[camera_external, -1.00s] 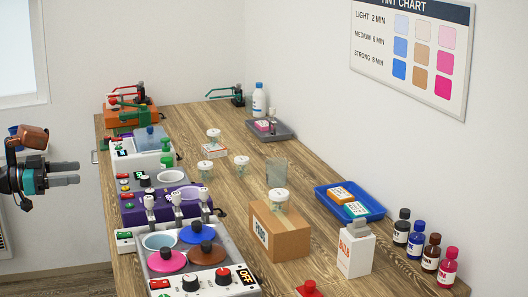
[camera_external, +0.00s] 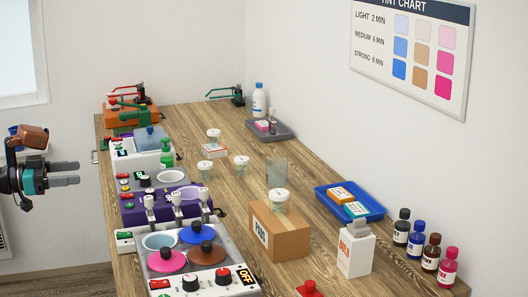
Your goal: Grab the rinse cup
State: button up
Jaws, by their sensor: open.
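No cup can be surely told as the rinse cup. Several small clear cups with white lids stand on the wooden table: one lidded cup (camera_external: 205,170) is near the machines and another (camera_external: 241,167) is to its right. A third (camera_external: 214,138) is farther back, by a small white and red box, and another (camera_external: 279,200) stands on a cardboard box. An open-looking clear glass (camera_external: 277,174) stands behind that box. The lid writing is too small to read. My gripper (camera_external: 79,173) is open and empty at the far left, off the table's left side and apart from every cup.
Machines with knobs and coloured lids, such as the purple unit (camera_external: 167,205), line the table's left edge between my gripper and the cups. The cardboard box (camera_external: 290,241), a white carton (camera_external: 355,252), a blue tray (camera_external: 373,214) and small bottles (camera_external: 416,240) fill the front right.

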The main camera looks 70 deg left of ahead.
jog(key=o, duration=0.5)
